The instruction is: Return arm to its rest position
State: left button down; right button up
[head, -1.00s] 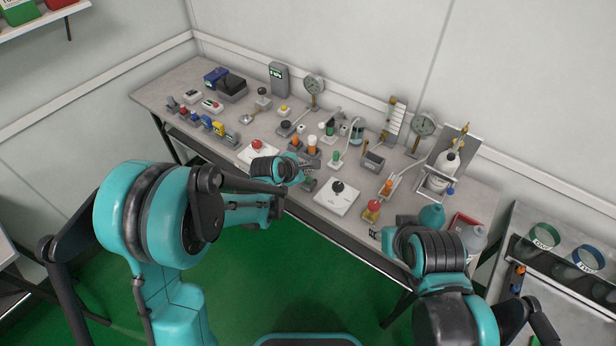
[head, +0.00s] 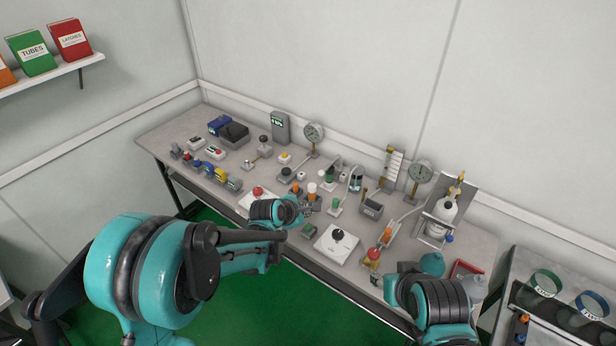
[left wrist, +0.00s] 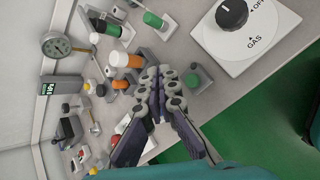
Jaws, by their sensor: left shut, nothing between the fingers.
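My left arm (head: 150,262) comes in from the left and reaches over the bench front. My right arm (head: 435,300) is at the lower right. My right gripper (head: 376,280) is partly hidden, small and unclear.
The grey bench (head: 160,137) carries many knobs, buttons and gauges. A white plate with a black gas knob (head: 337,236) lies right of my left gripper. A red-topped button (head: 373,254) is near the right arm. Green floor (head: 300,300) in front is free.

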pick_arm(q)
jog(key=s+a+r+m+y, duration=0.2)
jog(key=s+a+r+m, duration=0.85)
jog(key=s, duration=0.25)
jog(key=s+a+m+y, duration=0.1)
jog(key=s+a+m, duration=0.2)
jog(key=s+m, duration=0.2)
jog(key=s+a+m+g+y, duration=0.1)
jog(key=s+a+m, duration=0.3)
jog(key=s, duration=0.5)
jog(key=shift+s+f+m+y, duration=0.3)
jog(key=shift+m, duration=0.45)
jog(key=c, duration=2.3)
grip_release()
dwell(0.4)
